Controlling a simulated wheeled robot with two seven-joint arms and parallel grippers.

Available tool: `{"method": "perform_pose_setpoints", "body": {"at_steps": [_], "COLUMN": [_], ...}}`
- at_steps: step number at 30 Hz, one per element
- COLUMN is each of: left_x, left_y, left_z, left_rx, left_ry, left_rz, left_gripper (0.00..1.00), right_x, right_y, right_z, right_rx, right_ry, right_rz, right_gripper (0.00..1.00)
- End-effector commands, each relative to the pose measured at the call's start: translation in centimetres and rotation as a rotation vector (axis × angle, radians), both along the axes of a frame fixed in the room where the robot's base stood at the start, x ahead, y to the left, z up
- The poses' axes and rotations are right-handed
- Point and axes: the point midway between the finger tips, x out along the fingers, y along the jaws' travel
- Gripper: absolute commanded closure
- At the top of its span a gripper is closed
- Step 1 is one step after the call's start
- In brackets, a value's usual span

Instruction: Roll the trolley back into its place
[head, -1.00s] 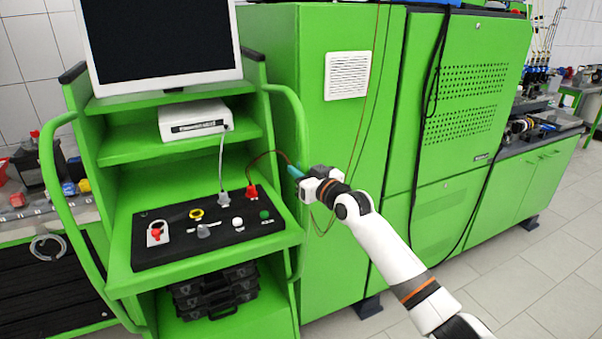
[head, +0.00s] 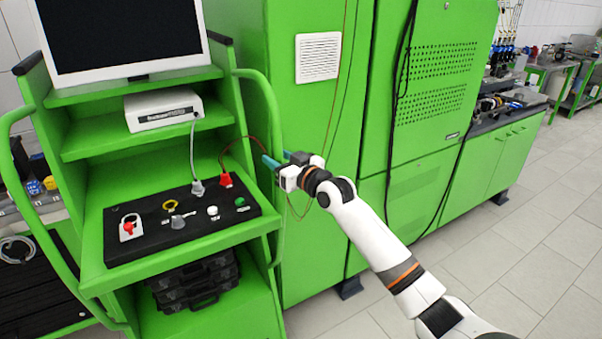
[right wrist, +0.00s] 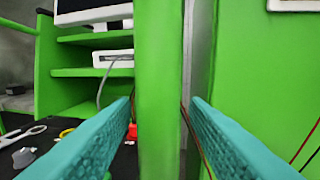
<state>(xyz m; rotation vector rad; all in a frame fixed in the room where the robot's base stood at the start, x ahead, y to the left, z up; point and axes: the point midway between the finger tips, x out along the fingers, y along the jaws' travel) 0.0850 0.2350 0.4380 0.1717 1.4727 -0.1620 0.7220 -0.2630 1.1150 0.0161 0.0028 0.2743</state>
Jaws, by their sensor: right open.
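The green trolley (head: 90,282) stands at the left in the head view, with a monitor, shelves and a black control panel. Its right handle (head: 262,90) is a green bent tube. My right gripper (head: 276,158) is at this handle, with its teal fingers apart. In the right wrist view the handle tube (right wrist: 160,100) runs upright between the two open fingers, not clamped. The trolley's left handle (head: 48,225) is free. My left gripper is not in view.
A tall green cabinet (head: 315,130) stands close at the trolley's right side, with a cable (head: 398,100) hanging down its front. A bench (head: 500,150) continues to the right. Black cases (head: 197,283) lie on the trolley's lower shelf. Tiled floor (head: 530,240) is clear at the right.

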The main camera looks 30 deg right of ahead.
Motion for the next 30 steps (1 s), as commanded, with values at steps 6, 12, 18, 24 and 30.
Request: {"method": "perform_pose_setpoints", "body": {"at_steps": [6, 12, 18, 24, 30], "left_x": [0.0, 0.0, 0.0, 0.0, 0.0], "left_y": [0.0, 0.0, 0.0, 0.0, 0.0], "left_z": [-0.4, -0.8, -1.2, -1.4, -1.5], "left_rx": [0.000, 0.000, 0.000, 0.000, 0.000], "left_ry": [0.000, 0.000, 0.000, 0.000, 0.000], "left_rz": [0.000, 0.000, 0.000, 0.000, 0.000], "left_gripper": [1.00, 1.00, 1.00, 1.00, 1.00], "right_x": [-2.3, -4.5, -6.6, -8.3, -8.9], "right_y": [-0.7, -1.3, -1.9, -2.4, -2.6], "right_z": [-0.2, -0.2, -0.2, -0.2, -0.1], "right_rx": [-0.002, -0.002, -0.004, -0.003, -0.002], "right_ry": [0.000, 0.000, 0.002, 0.002, 0.002], "right_rz": [-0.001, -0.001, -0.001, -0.001, -0.001], "right_gripper": [0.59, 0.59, 0.59, 0.59, 0.59]}}
